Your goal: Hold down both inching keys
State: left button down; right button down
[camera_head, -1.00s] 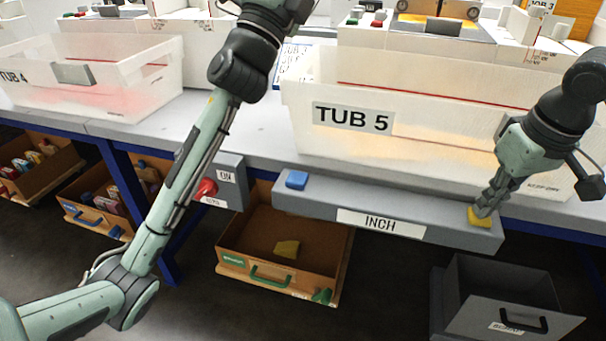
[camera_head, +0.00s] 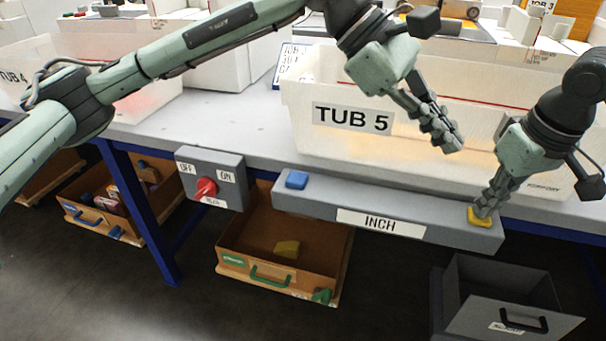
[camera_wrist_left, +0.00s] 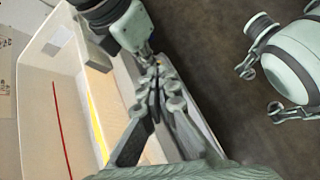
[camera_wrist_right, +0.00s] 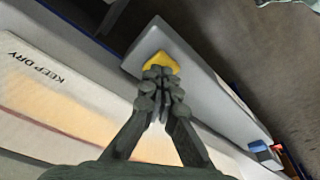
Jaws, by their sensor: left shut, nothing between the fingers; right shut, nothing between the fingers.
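The grey inching box (camera_head: 330,205), labelled INCH, runs along the bench's front edge. Its blue key (camera_head: 297,180) is at the left end, and nothing touches it. Its yellow key (camera_head: 478,217) is at the right end. My right gripper (camera_head: 482,210) is shut with its fingertips on the yellow key; the right wrist view shows the key (camera_wrist_right: 161,63) at the tips. I cannot tell how far it is pressed. My left gripper (camera_head: 452,144) is shut and empty, in front of TUB 5 and above the box, well right of the blue key.
White TUB 5 (camera_head: 352,117) stands behind the box. A switch box (camera_head: 212,178) with a red knob and ON and OFF labels is left of it. Below are a brown drawer (camera_head: 270,262) and a dark bin (camera_head: 515,290). Open floor lies in front.

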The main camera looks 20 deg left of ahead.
pick_arm(q)
jog(key=w+a+f+y, duration=0.2)
jog(key=a+f+y, duration=0.15)
jog(key=a, duration=0.45)
jog(key=m+y, duration=0.1)
jog(key=y, duration=0.5)
send_over(297, 177)
jog(key=shift+t, duration=0.3)
jog(key=shift+f, duration=3.75)
jog(key=shift+f, duration=1)
jog(key=shift+r, duration=3.55)
